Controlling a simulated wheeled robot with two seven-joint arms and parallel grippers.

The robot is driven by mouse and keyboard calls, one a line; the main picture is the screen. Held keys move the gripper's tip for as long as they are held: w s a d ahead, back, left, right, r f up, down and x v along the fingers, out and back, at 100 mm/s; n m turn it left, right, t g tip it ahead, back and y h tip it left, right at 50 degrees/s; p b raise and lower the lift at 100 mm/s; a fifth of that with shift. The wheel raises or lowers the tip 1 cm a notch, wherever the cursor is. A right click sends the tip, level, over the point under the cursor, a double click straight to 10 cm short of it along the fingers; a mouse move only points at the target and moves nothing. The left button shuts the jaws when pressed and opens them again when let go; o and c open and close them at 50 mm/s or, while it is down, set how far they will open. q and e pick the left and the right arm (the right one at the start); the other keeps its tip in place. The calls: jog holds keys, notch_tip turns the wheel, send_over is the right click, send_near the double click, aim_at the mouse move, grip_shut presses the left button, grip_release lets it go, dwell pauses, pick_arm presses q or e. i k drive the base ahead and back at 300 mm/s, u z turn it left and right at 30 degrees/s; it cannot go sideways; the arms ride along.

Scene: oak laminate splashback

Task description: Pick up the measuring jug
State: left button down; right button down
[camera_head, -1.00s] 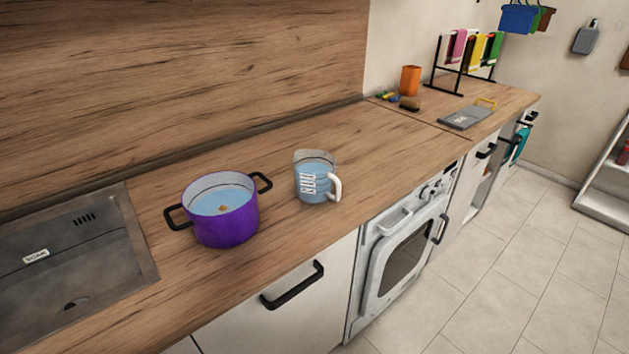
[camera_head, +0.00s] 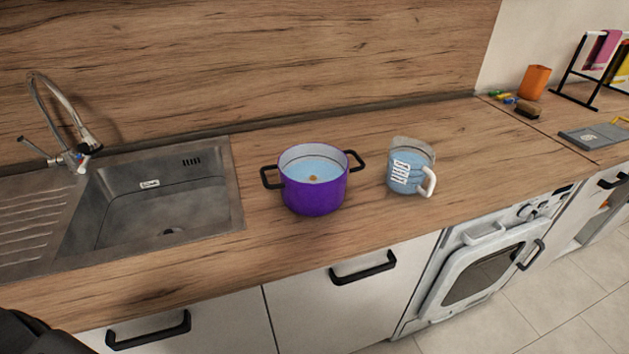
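The measuring jug (camera_head: 409,170) stands upright on the wooden worktop, right of the purple pot. It is clear with white markings, holds blue liquid, and its white handle points to the front right. No gripper is near it in this view. Neither gripper shows; only a dark part of my own body is at the lower left corner.
A purple pot (camera_head: 314,190) with black handles and blue liquid stands close left of the jug. A sink (camera_head: 150,215) with a tap (camera_head: 75,140) is further left. An orange cup (camera_head: 534,82) and a grey board (camera_head: 592,136) are at right. Worktop right of the jug is clear.

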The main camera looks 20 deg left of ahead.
aim_at(412, 173)
jog(key=k, duration=1.25)
jog(key=u, duration=0.65)
jog(key=i, duration=1.15)
jog(key=z, duration=0.35)
